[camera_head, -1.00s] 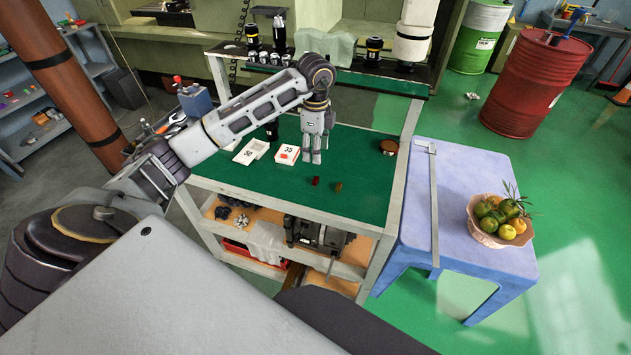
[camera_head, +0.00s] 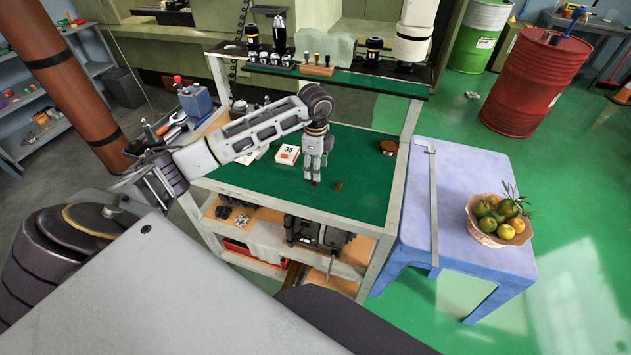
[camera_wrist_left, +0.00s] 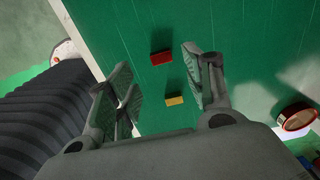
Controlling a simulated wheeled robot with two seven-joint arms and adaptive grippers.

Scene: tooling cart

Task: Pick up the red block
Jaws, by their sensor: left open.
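The red block (camera_wrist_left: 161,57) lies on the green top of the cart (camera_head: 270,190). In the wrist view it shows between and beyond the tips of my open left gripper (camera_wrist_left: 156,66). In the head view my left gripper (camera_head: 315,177) points down over the red block (camera_head: 315,183), which is mostly hidden behind the fingertips. The fingers are apart with nothing held between them. I cannot tell the exact height gap. My right gripper is not in view.
A small yellow block (camera_wrist_left: 175,100) lies close to the red one; it also shows in the head view (camera_head: 338,187). A white box marked 35 (camera_head: 287,154) stands behind the gripper. A round brown-lidded container (camera_head: 388,147) sits at the cart's right. A blue table (camera_head: 470,170) stands to the right.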

